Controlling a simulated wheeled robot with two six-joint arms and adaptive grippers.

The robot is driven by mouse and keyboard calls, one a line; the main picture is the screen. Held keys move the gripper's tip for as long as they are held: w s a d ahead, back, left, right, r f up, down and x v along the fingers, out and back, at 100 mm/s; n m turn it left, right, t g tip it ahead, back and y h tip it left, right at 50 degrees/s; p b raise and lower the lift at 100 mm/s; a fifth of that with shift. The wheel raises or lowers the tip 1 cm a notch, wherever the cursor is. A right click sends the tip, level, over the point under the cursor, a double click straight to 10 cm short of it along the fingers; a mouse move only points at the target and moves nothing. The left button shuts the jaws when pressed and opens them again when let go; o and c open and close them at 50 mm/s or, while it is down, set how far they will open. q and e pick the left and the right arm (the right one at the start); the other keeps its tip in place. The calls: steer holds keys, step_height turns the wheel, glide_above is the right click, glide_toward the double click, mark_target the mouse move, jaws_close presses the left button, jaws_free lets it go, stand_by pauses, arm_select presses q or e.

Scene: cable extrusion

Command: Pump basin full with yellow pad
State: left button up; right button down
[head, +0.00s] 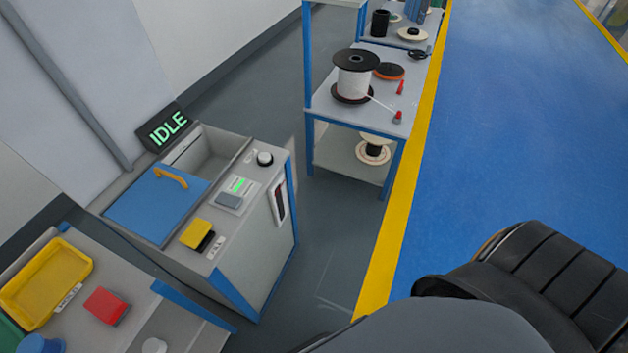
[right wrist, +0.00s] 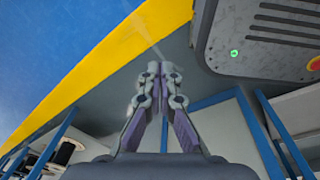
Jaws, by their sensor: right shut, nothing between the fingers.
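The yellow pad (head: 196,234) sits on the front part of the machine's top in the head view. The basin (head: 208,152) is a grey recess at the back of the same machine, partly covered by a blue lid (head: 150,207) with a yellow handle (head: 171,178). How full it is cannot be told. A dark upright gauge (head: 279,201) is on the machine's side. My right gripper (right wrist: 153,72) is shut and empty in the right wrist view, pointing over the floor, with no pad near it. My left gripper is in neither view.
A sign (head: 169,128) reads IDLE. A bench holds a yellow tray (head: 45,286) and red block (head: 107,306). A spool shelf (head: 358,115) stands behind. Blue floor (head: 510,130) at right is clear.

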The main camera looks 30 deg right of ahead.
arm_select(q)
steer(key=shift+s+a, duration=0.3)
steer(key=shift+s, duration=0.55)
arm_select(e)
steer(key=shift+w+a+r, duration=0.1)
steer(key=shift+w+a, duration=0.15)
steer(key=shift+w, duration=0.3)
steer(key=shift+w+a, duration=0.2)
steer(key=shift+w, duration=0.3)
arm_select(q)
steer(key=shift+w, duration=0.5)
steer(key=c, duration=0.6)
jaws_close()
arm_select(e)
steer(key=shift+s+d, duration=0.35)
steer(key=shift+s, duration=0.15)
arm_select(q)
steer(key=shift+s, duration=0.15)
arm_select(e)
steer(key=shift+w+a, duration=0.1)
steer(key=shift+a, duration=0.05)
